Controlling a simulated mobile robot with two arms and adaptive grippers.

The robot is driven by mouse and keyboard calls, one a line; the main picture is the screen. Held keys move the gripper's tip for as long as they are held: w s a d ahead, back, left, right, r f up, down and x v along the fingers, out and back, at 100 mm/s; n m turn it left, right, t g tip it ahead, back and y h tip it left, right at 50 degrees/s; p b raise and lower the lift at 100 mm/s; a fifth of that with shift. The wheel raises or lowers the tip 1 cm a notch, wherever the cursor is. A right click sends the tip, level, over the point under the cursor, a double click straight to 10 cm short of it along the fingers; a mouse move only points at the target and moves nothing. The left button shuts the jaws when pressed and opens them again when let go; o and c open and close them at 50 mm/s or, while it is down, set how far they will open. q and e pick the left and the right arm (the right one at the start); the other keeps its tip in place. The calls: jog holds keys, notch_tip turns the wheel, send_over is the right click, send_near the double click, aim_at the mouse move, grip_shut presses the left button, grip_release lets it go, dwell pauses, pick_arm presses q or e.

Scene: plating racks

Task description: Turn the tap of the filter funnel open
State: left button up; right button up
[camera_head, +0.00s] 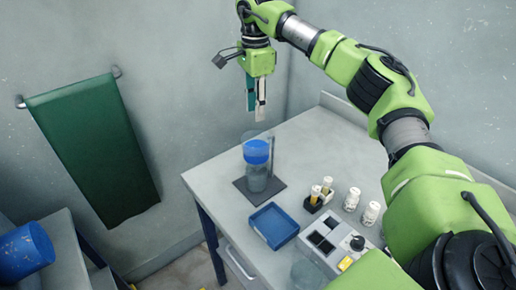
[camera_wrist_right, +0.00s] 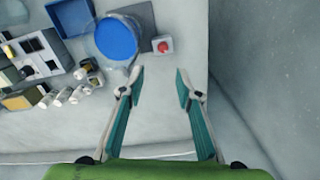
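The filter funnel (camera_head: 257,152) is a clear vessel with blue liquid in its upper part, upright on a dark square mat (camera_head: 273,187) at the table's back left. In the right wrist view its blue top (camera_wrist_right: 117,38) is seen from above. A small red part on a grey square (camera_wrist_right: 163,45) shows beside it there; I cannot tell whether it is the tap. My right gripper (camera_head: 256,117) hangs pointing down above the funnel, apart from it. In the wrist view the right gripper (camera_wrist_right: 161,72) is open and empty. My left gripper is out of view.
A blue tray (camera_head: 273,226) lies in front of the funnel. Small bottles (camera_head: 352,199) and a grey device (camera_head: 322,243) stand to the right. A green cloth (camera_head: 95,148) hangs on the wall, and a blue bucket (camera_head: 24,252) is at lower left. The table's back right is clear.

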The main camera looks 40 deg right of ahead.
jog(key=f, duration=0.5)
jog(key=f+p, duration=0.1)
jog(key=f, duration=0.4)
jog(key=f+p, duration=0.1)
jog(key=f, duration=0.4)
jog(key=shift+w+d, duration=0.25)
jog(key=shift+d, duration=0.1)
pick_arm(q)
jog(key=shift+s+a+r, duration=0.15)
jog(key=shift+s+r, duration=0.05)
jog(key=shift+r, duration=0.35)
pick_arm(e)
jog(key=shift+f, duration=0.1)
grip_shut()
